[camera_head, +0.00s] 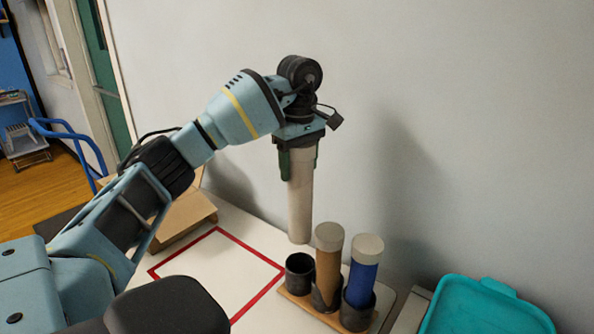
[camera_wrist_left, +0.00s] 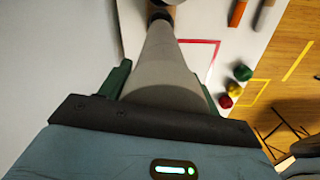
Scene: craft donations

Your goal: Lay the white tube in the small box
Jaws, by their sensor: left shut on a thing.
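My left gripper (camera_head: 298,160) is shut on the white tube (camera_head: 300,208) and holds it nearly upright in the air. Its lower end is above and behind the empty black cup (camera_head: 299,273) of a wooden rack. In the left wrist view the tube (camera_wrist_left: 165,60) runs away from between the green fingers of the gripper (camera_wrist_left: 163,85). A low brown cardboard box (camera_head: 186,222) stands on the table to the left, apart from the tube and partly hidden by my left arm. I cannot see its inside. My right gripper is not in view.
The rack also holds a brown tube (camera_head: 327,265) and a blue tube (camera_head: 363,275). A teal tray (camera_head: 480,308) lies at the right. A red outline (camera_head: 262,258) marks clear white table. Red and green lumps (camera_wrist_left: 243,72) show in the wrist view. A wall stands behind.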

